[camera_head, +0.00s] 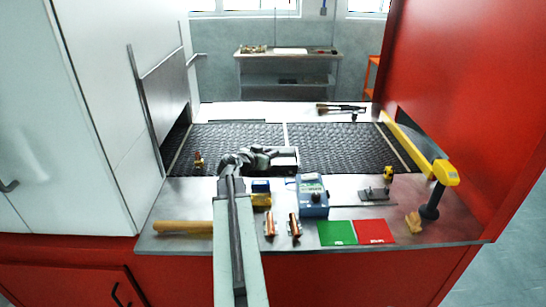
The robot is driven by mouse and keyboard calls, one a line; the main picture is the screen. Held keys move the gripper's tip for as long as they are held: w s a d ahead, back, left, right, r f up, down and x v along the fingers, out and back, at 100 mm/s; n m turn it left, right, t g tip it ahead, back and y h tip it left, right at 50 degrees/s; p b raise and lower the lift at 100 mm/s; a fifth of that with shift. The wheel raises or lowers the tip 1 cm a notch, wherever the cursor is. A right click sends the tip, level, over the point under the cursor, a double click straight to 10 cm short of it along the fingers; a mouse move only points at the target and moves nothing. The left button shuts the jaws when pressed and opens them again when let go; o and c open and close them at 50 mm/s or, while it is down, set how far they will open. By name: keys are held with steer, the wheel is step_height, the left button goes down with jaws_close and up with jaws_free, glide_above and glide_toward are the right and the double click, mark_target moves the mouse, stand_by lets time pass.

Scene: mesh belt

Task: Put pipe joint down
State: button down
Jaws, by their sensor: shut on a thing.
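My gripper (243,160) is at the end of my arm, over the front part of the dark mesh belt (345,150). It is shut on a dark grey piece (263,155), which I take to be the pipe joint. The piece is small in this view and partly merges with the jaws, so its exact shape and its height above the belt are hard to tell. A light metal tray or block (285,160) shows just right of the gripper.
A small brass-coloured piece (198,160) is on the belt's left part. The steel front ledge holds a wooden handle (183,227), a blue meter (312,196), green (337,233) and red (375,231) cards and copper pieces (270,224). A yellow bar (405,135) borders the right.

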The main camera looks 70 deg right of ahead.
steer(key=d, duration=0.3)
steer(key=w+d, duration=0.1)
steer(key=d, duration=0.3)
steer(key=d+f, duration=0.1)
steer(key=d, duration=0.2)
steer(key=shift+w+d+b, duration=0.15)
steer(key=shift+w+b, duration=0.2)
steer(key=shift+b, duration=0.05)
step_height(320, 180, down, 4)
steer(key=b, duration=0.4)
steer(key=shift+r, duration=0.25)
steer(key=shift+f, duration=0.2)
steer(key=c, duration=1.3)
jaws_free()
steer(key=shift+r, duration=0.1)
steer(key=shift+r+p, duration=0.25)
steer(key=shift+p, duration=0.15)
steer(key=p+v, duration=0.3)
steer(key=v, duration=0.9)
steer(key=shift+w+f, duration=0.1)
steer(key=shift+f, duration=0.05)
